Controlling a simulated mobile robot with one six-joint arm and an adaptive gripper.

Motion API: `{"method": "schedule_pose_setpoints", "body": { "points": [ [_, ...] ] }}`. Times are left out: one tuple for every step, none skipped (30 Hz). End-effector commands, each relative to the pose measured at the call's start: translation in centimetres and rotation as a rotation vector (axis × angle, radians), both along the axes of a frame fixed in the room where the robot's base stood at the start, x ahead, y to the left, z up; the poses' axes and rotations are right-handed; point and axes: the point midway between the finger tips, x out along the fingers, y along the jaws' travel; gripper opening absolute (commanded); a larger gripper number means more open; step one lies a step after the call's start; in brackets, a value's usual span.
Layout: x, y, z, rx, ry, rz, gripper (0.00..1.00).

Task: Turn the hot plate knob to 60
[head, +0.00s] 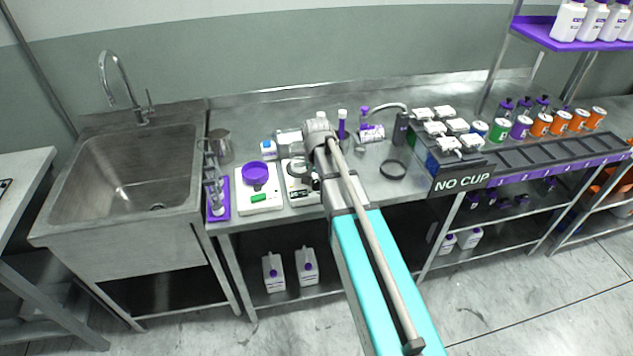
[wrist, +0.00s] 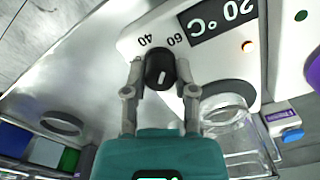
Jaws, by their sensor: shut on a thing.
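The hot plate (wrist: 215,62) is a white unit with a dark display that reads 20 °C, upside down in the wrist view. It also shows in the head view (head: 296,198), partly hidden behind my arm. Its black knob (wrist: 160,63) carries a short white mark that points toward the bottom of the wrist view. The printed 40 and 60 sit on the picture's upper side of the knob. My gripper (wrist: 160,76) is shut on the knob, one finger on each side. The head view does not show the grip clearly.
A clear glass vessel (wrist: 238,140) stands close to the gripper's right finger in the wrist view. A white scale (head: 262,202) with a purple dish (head: 255,173) is left of the hot plate. A black ring (head: 393,169) lies on the steel bench to the right.

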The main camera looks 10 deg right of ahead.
Motion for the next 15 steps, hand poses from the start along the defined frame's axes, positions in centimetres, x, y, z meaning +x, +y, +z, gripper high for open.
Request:
{"method": "schedule_pose_setpoints", "body": {
  "points": [
    [-0.01,-0.05,-0.01,-0.001,0.000,-0.040,0.00],
    [-0.02,-0.04,-0.01,-0.001,0.000,-0.065,0.00],
    [-0.02,-0.06,-0.01,-0.001,0.001,-0.098,0.00],
    [-0.03,-0.06,-0.01,-0.001,0.001,-0.122,0.00],
    [-0.02,-0.07,-0.01,-0.001,0.001,-0.144,0.00],
    [-0.03,-0.08,-0.01,-0.001,0.001,-0.172,0.00],
    [-0.03,-0.08,-0.01,-0.001,0.001,-0.191,0.00],
    [-0.03,-0.08,-0.01,-0.001,0.001,-0.209,0.00],
    [-0.04,-0.09,-0.01,-0.001,0.001,-0.231,0.00],
    [-0.04,-0.09,-0.01,-0.001,0.001,-0.246,0.00],
    [-0.05,-0.10,-0.01,-0.001,0.000,-0.260,0.00],
    [-0.04,-0.10,-0.01,-0.001,0.000,-0.275,0.00],
    [-0.05,-0.11,-0.01,-0.001,0.000,-0.286,0.00],
    [-0.05,-0.11,-0.01,-0.001,0.000,-0.295,0.00],
    [-0.05,-0.11,-0.01,-0.001,0.000,-0.305,0.00]
  ]
}}
